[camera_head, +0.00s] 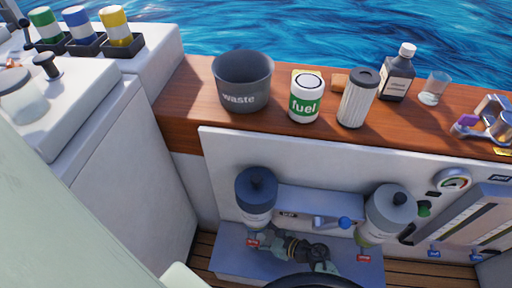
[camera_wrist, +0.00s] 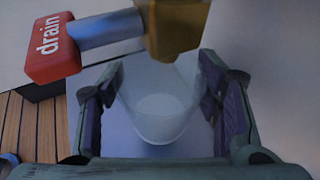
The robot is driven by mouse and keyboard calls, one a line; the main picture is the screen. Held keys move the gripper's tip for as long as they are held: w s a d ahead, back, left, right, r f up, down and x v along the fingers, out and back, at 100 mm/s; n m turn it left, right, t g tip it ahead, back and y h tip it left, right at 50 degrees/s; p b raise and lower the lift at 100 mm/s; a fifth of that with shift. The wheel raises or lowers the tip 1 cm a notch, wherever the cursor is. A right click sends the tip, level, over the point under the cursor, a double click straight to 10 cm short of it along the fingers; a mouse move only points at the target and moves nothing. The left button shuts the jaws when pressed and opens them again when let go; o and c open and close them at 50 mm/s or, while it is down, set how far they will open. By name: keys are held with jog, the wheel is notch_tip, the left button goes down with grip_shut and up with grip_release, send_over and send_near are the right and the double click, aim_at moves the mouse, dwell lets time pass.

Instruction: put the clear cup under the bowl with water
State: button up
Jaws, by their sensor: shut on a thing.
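A clear cup (camera_wrist: 160,118) stands between the fingers of my gripper (camera_wrist: 163,100), which is shut on it in the wrist view. A brass drain fitting (camera_wrist: 176,28) with a red "drain" handle (camera_wrist: 52,47) is just above the cup's far side. In the head view my gripper (camera_head: 268,243) is low in the hatch, by the left filter bowl (camera_head: 257,212) with a dark blue top. The held cup cannot be made out there. A second filter bowl (camera_head: 377,232) with a grey top hangs at the right. I cannot tell which bowl holds water.
Another clear cup (camera_head: 433,90) stands on the wooden counter (camera_head: 190,98), with a waste bucket (camera_head: 243,82), a fuel can (camera_head: 305,98), a white filter (camera_head: 356,99) and a dark bottle (camera_head: 397,76). A blue-handled valve (camera_head: 340,222) sits between the bowls.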

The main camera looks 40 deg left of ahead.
aim_at(251, 234)
jog(key=shift+a, duration=0.35)
jog(key=shift+a+f, duration=0.1)
jog(key=shift+f, duration=1.65)
jog(key=shift+f+b, duration=0.25)
jog(key=shift+b, duration=0.05)
jog(key=o, duration=1.2)
jog(key=shift+r, duration=0.1)
jog(key=shift+c, duration=0.2)
